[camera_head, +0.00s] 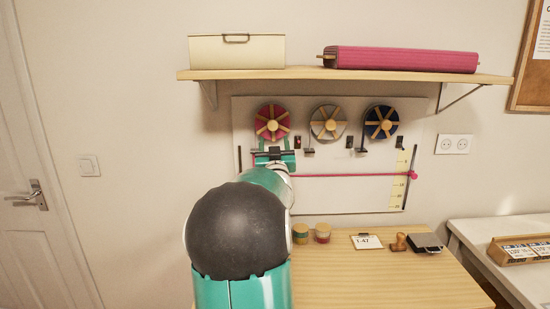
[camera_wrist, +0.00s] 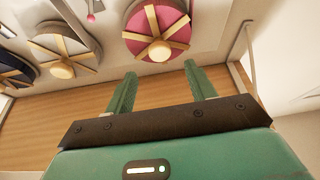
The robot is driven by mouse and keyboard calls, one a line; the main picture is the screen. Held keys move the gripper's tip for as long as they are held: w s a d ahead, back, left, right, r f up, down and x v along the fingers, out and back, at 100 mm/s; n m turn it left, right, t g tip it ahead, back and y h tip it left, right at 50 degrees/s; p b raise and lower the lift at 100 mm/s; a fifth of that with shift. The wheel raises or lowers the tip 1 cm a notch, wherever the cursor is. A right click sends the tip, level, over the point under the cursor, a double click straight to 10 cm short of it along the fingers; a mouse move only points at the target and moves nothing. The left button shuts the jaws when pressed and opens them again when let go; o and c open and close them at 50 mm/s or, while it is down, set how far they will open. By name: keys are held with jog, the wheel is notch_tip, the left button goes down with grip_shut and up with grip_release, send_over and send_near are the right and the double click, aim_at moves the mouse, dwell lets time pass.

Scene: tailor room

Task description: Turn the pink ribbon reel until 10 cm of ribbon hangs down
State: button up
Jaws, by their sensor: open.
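The pink ribbon reel (camera_head: 265,121) has wooden spokes and a round wooden hub knob, and it is the leftmost of the reels on the white wall board. In the wrist view the pink reel (camera_wrist: 178,30) is at top centre, beyond my fingertips. My gripper (camera_head: 275,146) is raised just below this reel in the head view. In the wrist view my gripper (camera_wrist: 160,70) has its green fingers apart, with nothing between them and the knob just past the tips. I cannot make out ribbon hanging from the pink reel; my gripper and arm cover the area below it.
A grey reel (camera_head: 320,122) and a blue reel (camera_head: 374,122) hang to the right. A pink horizontal line (camera_head: 350,176) crosses the board (camera_head: 340,200) to a yellow scale (camera_head: 399,188). A shelf (camera_head: 305,74) overhangs the reels. Small items stand on the wooden table (camera_head: 370,280) below.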

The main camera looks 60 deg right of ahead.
jog(key=v, duration=0.6)
jog(key=shift+f, duration=0.1)
dwell(0.3)
jog(key=w+a+f+n+y, duration=0.15)
jog(key=w+a+y, duration=0.3)
jog(key=a, duration=0.55)
jog(key=w+a+f+n+t+y, duration=0.15)
jog(key=w+a+y, duration=0.3)
jog(key=a, duration=0.45)
jog(key=w+a+f+n+y, duration=0.1)
jog(key=w+a+f+y, duration=0.2)
jog(key=w+a, duration=0.5)
jog(key=s+a+f+n+g+y, duration=0.1)
jog(key=s+a+f+n+y, duration=0.15)
jog(key=a, duration=0.65)
jog(key=s+a+f+n+g+y, duration=0.1)
jog(key=s+a+n+g+y, duration=0.15)
jog(key=a, duration=0.65)
jog(key=s+a+f+n+g+y, duration=0.2)
jog(key=s+a+f, duration=0.3)
jog(key=s+a, duration=0.7)
jog(key=shift+a+n+g+y, duration=0.15)
jog(key=shift+n+g+y, duration=0.15)
jog(key=shift+g, duration=0.3)
